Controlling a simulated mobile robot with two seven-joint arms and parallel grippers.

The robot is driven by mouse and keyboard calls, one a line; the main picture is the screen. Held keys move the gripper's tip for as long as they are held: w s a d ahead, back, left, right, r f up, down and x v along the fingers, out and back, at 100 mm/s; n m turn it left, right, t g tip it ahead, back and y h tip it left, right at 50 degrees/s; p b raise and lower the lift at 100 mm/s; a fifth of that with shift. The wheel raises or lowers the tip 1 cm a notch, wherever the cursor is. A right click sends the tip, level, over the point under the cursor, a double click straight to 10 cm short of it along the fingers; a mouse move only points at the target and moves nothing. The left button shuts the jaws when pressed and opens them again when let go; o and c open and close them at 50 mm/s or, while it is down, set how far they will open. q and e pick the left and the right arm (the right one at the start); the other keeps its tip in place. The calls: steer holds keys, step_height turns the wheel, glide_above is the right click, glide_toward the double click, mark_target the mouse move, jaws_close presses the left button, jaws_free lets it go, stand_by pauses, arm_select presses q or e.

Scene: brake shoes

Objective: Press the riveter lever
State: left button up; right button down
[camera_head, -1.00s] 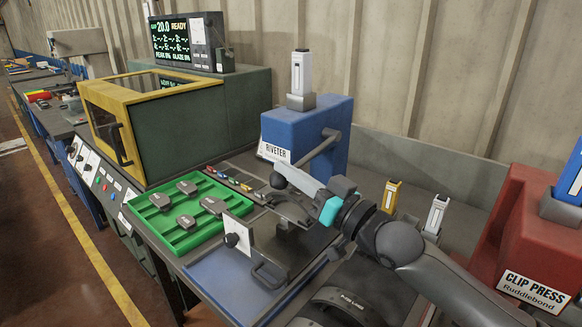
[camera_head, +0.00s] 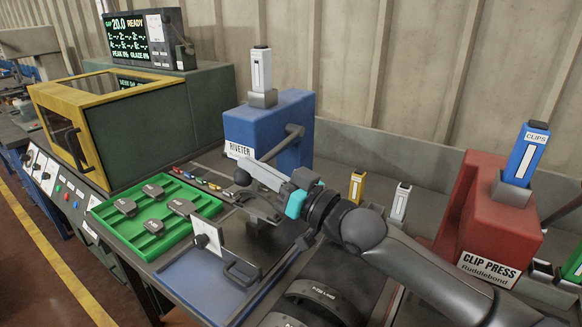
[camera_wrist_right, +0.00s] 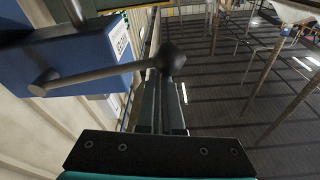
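My right gripper (camera_head: 262,174) is at the lever's knob end. In the right wrist view, the lever (camera_wrist_right: 100,73) crosses in from the left and its knob (camera_wrist_right: 171,58) shows at the fingertips. The two fingers (camera_wrist_right: 158,90) lie close together, and the lever runs across them rather than between them. Contact is not clear. My left gripper is out of view.
A green tray (camera_head: 160,240) with several brake pieces lies left of the gripper. A fixture with a white plate (camera_head: 207,237) stands in front. The red clip press (camera_head: 490,220) is at the right. Yellow (camera_head: 357,186) and white (camera_head: 400,202) holders stand behind my right arm.

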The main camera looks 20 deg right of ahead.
steer(key=s+d+r+p, duration=0.1)
steer(key=s+d, duration=0.5)
steer(key=s, duration=0.1)
steer(key=shift+s+p, duration=0.15)
steer(key=shift+p, duration=0.2)
steer(key=shift+r, duration=0.1)
steer(key=shift+s, duration=0.1)
stand_by(0.5)
